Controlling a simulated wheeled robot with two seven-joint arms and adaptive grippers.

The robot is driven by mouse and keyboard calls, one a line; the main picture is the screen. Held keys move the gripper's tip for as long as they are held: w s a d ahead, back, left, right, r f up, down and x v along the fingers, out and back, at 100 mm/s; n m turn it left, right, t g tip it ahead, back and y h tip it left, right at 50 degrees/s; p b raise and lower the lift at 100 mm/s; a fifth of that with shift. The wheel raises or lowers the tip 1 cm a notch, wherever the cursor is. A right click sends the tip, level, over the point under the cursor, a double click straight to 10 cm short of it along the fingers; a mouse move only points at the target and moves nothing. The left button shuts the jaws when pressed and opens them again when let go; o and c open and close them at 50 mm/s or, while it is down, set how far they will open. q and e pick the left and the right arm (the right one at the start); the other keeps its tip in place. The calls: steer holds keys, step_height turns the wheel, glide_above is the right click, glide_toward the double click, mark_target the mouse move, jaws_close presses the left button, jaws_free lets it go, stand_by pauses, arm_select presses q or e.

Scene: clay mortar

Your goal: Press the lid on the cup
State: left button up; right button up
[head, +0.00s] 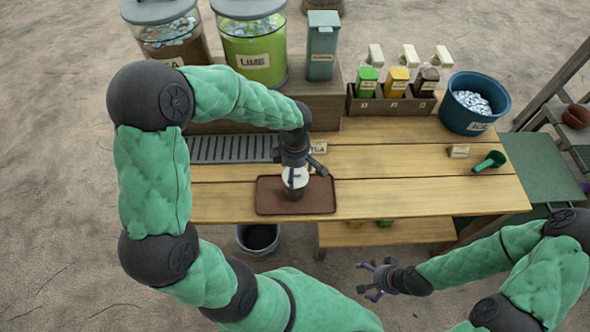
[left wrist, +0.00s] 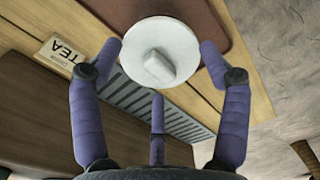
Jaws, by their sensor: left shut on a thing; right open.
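A round white lid with a square knob (left wrist: 160,52) sits between the purple fingers of my left gripper (left wrist: 161,68), which is shut on it. In the head view, my left gripper (head: 294,180) points down over the brown tray (head: 322,198), with the white lid (head: 297,172) between its fingers. A dark brown cup (head: 292,193) shows just beneath it on the tray, mostly hidden by the fingers. I cannot tell whether lid and cup rim touch. My right gripper (head: 368,280) is open and empty, off the front edge of the table.
A TEA label (left wrist: 58,52) stands beside a grey slatted grate (head: 232,149). Behind are a lime dispenser (head: 252,55), a bottle rack (head: 390,104) and a blue ice bucket (head: 474,103). A green scoop (head: 489,161) lies right. The tabletop (head: 395,190) right of the tray is clear.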

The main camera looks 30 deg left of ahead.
arm_select(q)
steer(key=shift+f+b, duration=0.15)
steer(key=shift+b, duration=0.45)
stand_by(1.3)
stand_by(0.4)
steer(key=o, duration=0.7)
steer(key=shift+r+p, duration=2.2)
steer(key=shift+r, duration=1.35)
jaws_close()
